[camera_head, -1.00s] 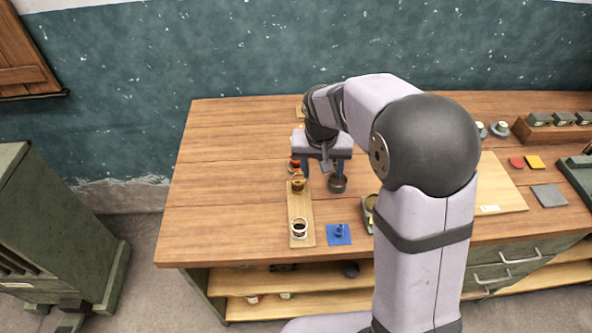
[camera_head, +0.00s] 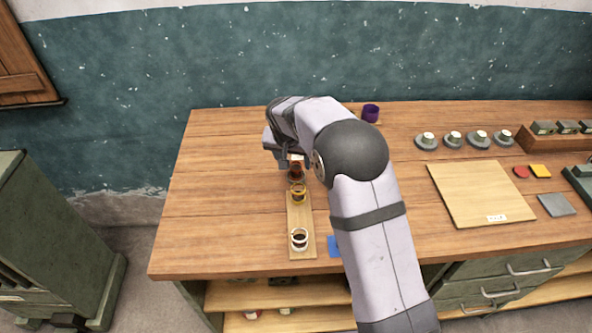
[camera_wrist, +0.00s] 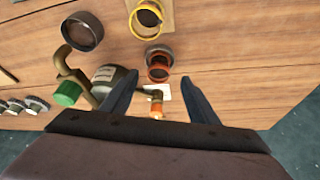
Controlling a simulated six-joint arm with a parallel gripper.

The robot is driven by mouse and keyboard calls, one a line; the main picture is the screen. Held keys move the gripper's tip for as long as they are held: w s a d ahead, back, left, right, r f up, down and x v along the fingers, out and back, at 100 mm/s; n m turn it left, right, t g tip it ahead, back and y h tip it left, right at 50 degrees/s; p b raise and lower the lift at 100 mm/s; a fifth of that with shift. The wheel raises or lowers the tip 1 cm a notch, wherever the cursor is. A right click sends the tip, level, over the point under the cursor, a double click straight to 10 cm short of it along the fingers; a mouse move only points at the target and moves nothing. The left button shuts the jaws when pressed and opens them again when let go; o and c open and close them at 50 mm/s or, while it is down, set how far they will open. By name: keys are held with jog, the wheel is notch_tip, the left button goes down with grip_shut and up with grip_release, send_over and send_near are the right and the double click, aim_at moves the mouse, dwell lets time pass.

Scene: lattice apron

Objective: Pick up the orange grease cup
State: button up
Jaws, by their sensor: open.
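The orange grease cup shows in the wrist view (camera_wrist: 158,74) as a round cup with a dark inside and an orange band. It stands just beyond the gap between my open fingertips. In the head view the cup (camera_head: 295,174) is at the far end of the wooden strip, partly hidden by my gripper. My gripper (camera_wrist: 160,88) is open, with one finger on each side of the picture and nothing held. It also shows in the head view (camera_head: 285,160), just behind the cup. A small orange piece on a white patch (camera_wrist: 156,107) lies between the fingers.
A dark round cup (camera_wrist: 82,31) and a container with a green cap (camera_wrist: 68,93) are left in the wrist view. The table's left side is clear.

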aim_at(296, 165)
jog(key=shift+d+p+x, duration=0.2)
jog(key=shift+p+x, duration=1.2)
jog(key=shift+x, duration=0.4)
jog(key=shift+w+f, duration=0.3)
jog(key=shift+f, duration=0.4)
jog(key=shift+c, duration=0.6)
jog(key=c, duration=1.2)
jog(key=shift+r, duration=0.15)
notch_tip(296, 165, up, 10)
jog(key=b, duration=0.3)
jog(key=shift+d, duration=0.1)
